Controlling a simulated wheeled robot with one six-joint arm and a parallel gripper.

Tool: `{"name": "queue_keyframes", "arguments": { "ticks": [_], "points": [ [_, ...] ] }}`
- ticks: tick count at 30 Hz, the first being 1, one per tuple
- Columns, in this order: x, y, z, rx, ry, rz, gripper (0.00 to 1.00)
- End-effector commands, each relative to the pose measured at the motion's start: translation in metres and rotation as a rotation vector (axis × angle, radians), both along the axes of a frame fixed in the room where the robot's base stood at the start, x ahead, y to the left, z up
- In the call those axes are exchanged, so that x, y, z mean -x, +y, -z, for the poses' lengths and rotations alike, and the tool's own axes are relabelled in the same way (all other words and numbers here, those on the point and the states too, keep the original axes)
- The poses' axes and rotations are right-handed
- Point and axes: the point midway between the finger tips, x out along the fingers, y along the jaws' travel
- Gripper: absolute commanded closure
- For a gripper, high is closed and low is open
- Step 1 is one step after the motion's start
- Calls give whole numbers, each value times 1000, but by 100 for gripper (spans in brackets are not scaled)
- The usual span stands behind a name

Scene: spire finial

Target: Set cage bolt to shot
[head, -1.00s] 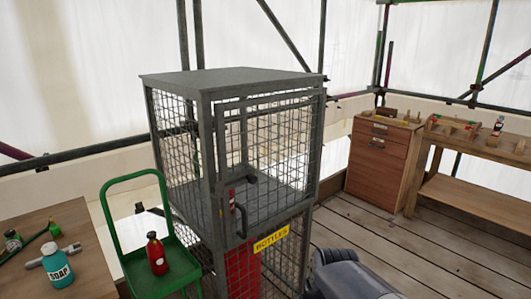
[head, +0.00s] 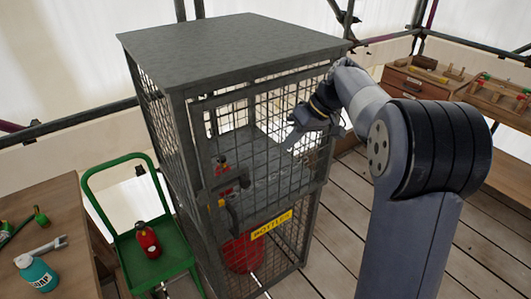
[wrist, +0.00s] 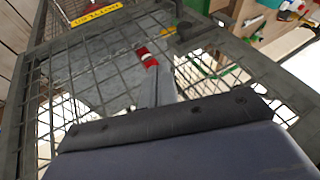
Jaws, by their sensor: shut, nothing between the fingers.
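The bottle cage (head: 235,60) is a grey-framed box with wire mesh walls. Its front door looks closed. The dark cage bolt (head: 226,182) sits on the left side of the door frame, above a curved pull handle (head: 233,214). Whether the bolt is shot cannot be told. My gripper (head: 292,140) is in front of the door's upper right mesh, to the right of the bolt and apart from it. It is shut and empty. In the wrist view its fingers (wrist: 157,88) point over the mesh, with dark door hardware (wrist: 187,31) beyond them.
A yellow "BOTTLES" label (head: 271,225) is on the door. Red bottles (head: 225,172) show inside. A green trolley (head: 165,262) with a red bottle (head: 147,240) stands left, beside a table with a soap bottle (head: 37,274). Wooden drawers (head: 405,92) stand back right.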

Motion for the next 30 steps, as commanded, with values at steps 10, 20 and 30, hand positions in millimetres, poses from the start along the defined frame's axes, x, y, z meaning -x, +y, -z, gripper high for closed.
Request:
{"name": "queue_keyframes", "arguments": {
  "ticks": [10,20,30],
  "points": [
    [-2,0,-2,-5,-4,-7,100],
    [-3,17,23,-6,0,-10,100],
    [-6,56,83,-4,1,-9,100]
  ]
}}
